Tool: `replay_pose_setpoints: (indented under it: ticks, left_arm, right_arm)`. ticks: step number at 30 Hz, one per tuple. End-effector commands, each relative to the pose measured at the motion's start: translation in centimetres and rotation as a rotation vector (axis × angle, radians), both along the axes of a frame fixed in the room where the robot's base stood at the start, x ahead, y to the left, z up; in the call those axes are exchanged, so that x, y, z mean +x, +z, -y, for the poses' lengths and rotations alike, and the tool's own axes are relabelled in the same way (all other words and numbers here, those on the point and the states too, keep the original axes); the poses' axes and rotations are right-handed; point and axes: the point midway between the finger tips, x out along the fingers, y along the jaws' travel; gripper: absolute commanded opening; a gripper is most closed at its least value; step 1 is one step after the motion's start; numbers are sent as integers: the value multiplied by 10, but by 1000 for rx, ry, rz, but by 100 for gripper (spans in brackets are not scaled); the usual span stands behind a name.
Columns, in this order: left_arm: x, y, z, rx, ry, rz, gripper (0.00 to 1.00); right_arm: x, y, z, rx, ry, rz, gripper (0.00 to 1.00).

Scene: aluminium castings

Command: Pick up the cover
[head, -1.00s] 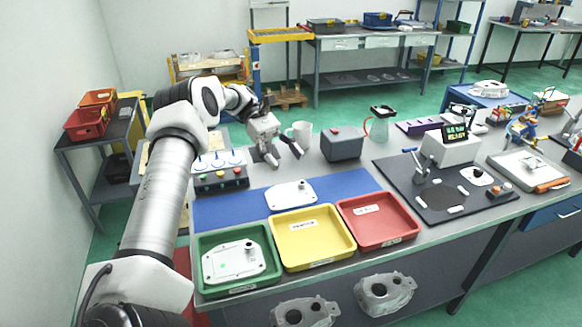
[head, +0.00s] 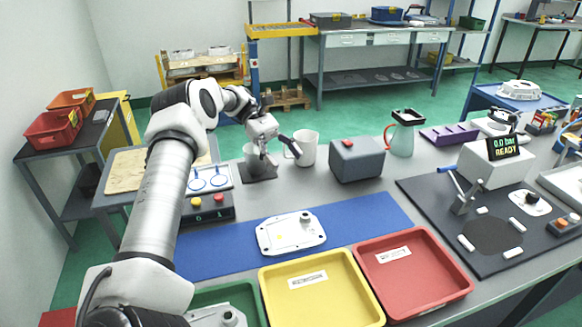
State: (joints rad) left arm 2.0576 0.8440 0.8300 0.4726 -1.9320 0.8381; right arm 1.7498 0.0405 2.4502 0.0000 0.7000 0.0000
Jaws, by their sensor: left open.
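A white cover (head: 291,232) with a raised knob near one end lies flat on the blue mat (head: 375,210), behind the yellow tray. A second similar white part (head: 215,316) is partly visible in the green tray at the bottom edge. My left gripper (head: 277,160) is open above the back of the table, near the white mug and a grey cup on a dark pad. It is behind the cover and apart from it, with nothing seen between its fingers. My right gripper is not in view.
A yellow tray (head: 318,283), a red tray (head: 412,272) and a green tray (head: 243,296) line the front edge. A button box (head: 207,207), white mug (head: 306,148) and grey box (head: 357,160) stand behind the mat. A test station (head: 492,163) is at right.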

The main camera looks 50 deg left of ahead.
Motion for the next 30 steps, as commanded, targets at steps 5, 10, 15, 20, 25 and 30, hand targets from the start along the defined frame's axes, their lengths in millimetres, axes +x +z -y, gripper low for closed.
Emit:
replay_pose_setpoints:
  ticks: [5, 10, 15, 20, 25, 30]
  left_arm:
    - [0, -57, 0, 0, 0, -1, 67]
    - [0, -98, 0, 0, 0, 0, 67]
    - [0, -112, 3, -2, -1, -1, 67]
    - [-1, -116, 20, -3, -1, -2, 67]
    - [0, -130, 40, -1, -2, -4, 67]
    - [0, -144, 65, -2, 0, -2, 67]
  right_arm:
    - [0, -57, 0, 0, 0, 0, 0]
    - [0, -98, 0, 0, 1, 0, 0]
    - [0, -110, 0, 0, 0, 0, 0]
    - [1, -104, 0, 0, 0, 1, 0]
    - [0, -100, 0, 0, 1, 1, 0]
    - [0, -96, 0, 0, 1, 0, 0]
